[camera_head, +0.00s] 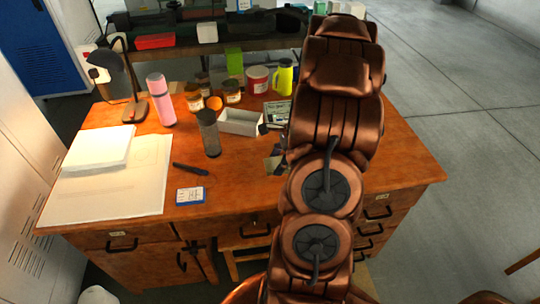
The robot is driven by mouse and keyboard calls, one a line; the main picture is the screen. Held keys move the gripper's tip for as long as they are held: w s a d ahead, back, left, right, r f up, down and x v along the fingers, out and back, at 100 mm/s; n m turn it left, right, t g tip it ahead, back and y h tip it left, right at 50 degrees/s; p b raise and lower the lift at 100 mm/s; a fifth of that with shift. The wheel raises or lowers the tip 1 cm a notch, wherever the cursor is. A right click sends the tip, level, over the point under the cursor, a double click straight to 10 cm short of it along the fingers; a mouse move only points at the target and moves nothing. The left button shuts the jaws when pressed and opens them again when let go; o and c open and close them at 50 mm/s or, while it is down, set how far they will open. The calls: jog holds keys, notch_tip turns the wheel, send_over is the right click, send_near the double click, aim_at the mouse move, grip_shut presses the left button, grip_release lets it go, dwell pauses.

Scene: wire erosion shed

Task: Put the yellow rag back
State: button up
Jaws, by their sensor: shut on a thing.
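I see no yellow rag in this view. My copper-coloured arm rises from the bottom centre and covers the right part of the wooden desk (405,165). I cannot make out my gripper; the arm hides whatever is behind it. A small dark shape beside the arm's left edge is too unclear to name.
On the desk are a white open box (240,121), dark grinder-like cylinder (209,133), pink bottle (161,100), yellow-green bottle (283,77), several jars, desk lamp (134,98), papers (108,187) and blue-white card (189,195). The desk's front middle is fairly clear.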

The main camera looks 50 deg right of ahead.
aim_at(270, 158)
jog(key=w, duration=0.1)
jog(key=w+d+p, duration=0.1)
jog(key=w, duration=0.1)
jog(key=w+d, duration=0.1)
jog(key=w, duration=0.1)
jog(key=shift+w+d+f, duration=0.25)
jog(key=shift+f, duration=0.1)
jog(key=shift+f+p, duration=0.8)
jog(key=shift+f, duration=0.9)
jog(key=shift+f, duration=0.1)
jog(key=o, duration=1)
